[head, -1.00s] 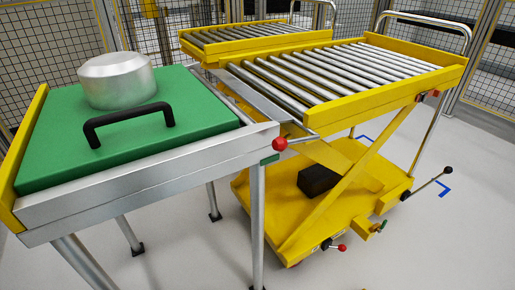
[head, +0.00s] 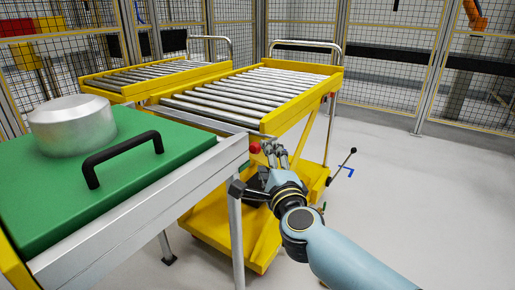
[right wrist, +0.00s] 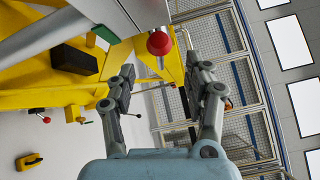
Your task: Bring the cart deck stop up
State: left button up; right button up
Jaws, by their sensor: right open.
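No raised stop plate is clearly visible at the deck's near end, which the gripper partly hides. My left gripper is not in view.
A green plate (head: 110,165) with a black handle (head: 125,150) and a silver cylinder (head: 73,125) lies on the bench. A black-knobbed lever (head: 353,150) sticks out from the cart's right side. Floor at right is clear up to the mesh fence.

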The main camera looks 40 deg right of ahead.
jog(key=x, duration=0.7)
jog(key=shift+b, duration=0.35)
grip_shut()
